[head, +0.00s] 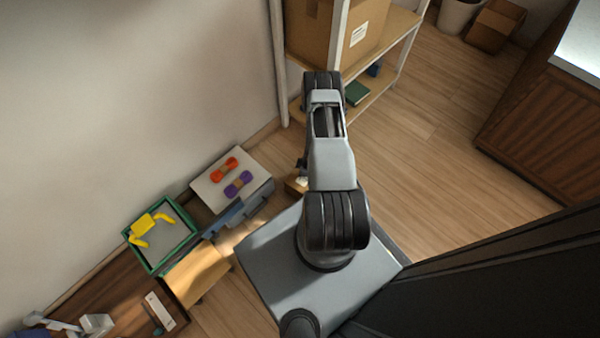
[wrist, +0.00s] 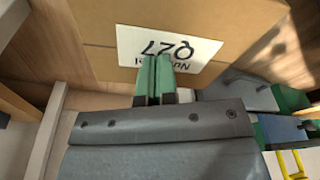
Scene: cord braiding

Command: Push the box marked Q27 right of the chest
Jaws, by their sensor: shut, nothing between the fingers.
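The cardboard box marked Q27 (wrist: 100,18) fills the top of the wrist view, its white label upside down there. My gripper (wrist: 156,62) is shut and empty. Its green fingertips overlap the label's lower edge in the picture; I cannot tell whether they touch it. In the head view, only a small tan part of what appears to be this box (head: 293,187) shows beside my arm, which hides the rest. The chest (head: 205,186), pale-topped with blue-grey drawers, stands by the wall to its left. Orange and purple cord bundles lie on top.
A shelf (head: 399,20) with another large cardboard box (head: 311,30) stands at the upper middle. A green-rimmed tray (head: 151,266) with a yellow object lies left of the chest. Wooden floor (head: 440,125) is open right of my arm, up to a wooden counter (head: 540,130).

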